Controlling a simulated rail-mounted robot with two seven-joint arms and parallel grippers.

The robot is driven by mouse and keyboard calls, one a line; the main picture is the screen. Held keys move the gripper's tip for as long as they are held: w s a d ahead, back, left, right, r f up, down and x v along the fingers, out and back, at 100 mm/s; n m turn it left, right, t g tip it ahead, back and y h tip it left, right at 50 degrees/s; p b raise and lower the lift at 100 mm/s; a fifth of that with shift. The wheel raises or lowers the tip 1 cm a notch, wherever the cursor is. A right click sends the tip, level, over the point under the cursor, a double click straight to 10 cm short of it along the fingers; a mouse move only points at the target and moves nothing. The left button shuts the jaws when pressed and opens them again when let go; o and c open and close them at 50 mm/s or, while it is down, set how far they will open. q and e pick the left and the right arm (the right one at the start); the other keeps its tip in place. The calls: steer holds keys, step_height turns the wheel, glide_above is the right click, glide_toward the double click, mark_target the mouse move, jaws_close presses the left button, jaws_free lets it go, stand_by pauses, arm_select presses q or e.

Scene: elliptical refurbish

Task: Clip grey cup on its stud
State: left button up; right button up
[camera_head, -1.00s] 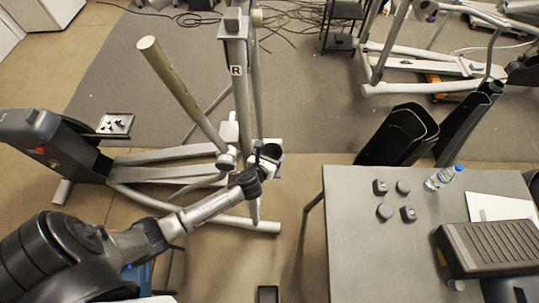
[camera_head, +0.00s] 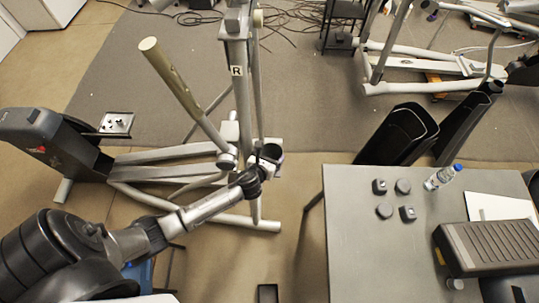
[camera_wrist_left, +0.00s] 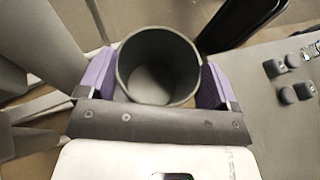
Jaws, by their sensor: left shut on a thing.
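The grey cup (camera_wrist_left: 158,68) is between the two purple-padded fingers of my left gripper (camera_wrist_left: 158,80) in the left wrist view, its open mouth facing the camera. The gripper is shut on it. In the head view, my left gripper (camera_head: 266,160) holds the dark-looking cup (camera_head: 272,152) beside the lower part of the upright post of the elliptical machine (camera_head: 242,100). I cannot tell whether the cup touches the post. The stud is not distinguishable in either view. My right gripper is not in view.
A grey table (camera_head: 360,255) stands at the right with several small dark caps (camera_head: 384,211), a water bottle (camera_head: 443,177) and a ribbed pedal (camera_head: 490,247). A slanted handle bar (camera_head: 185,95) rises close to my left gripper. Open floor lies between machine and table.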

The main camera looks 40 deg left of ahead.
arm_select(q)
steer(key=shift+f+b, duration=0.45)
steer(key=shift+f, duration=0.3)
stand_by(0.9)
steer(key=shift+f, duration=0.35)
stand_by(0.3)
steer(key=shift+f+b, duration=0.25)
steer(key=shift+b, duration=0.1)
steer(key=o, duration=1)
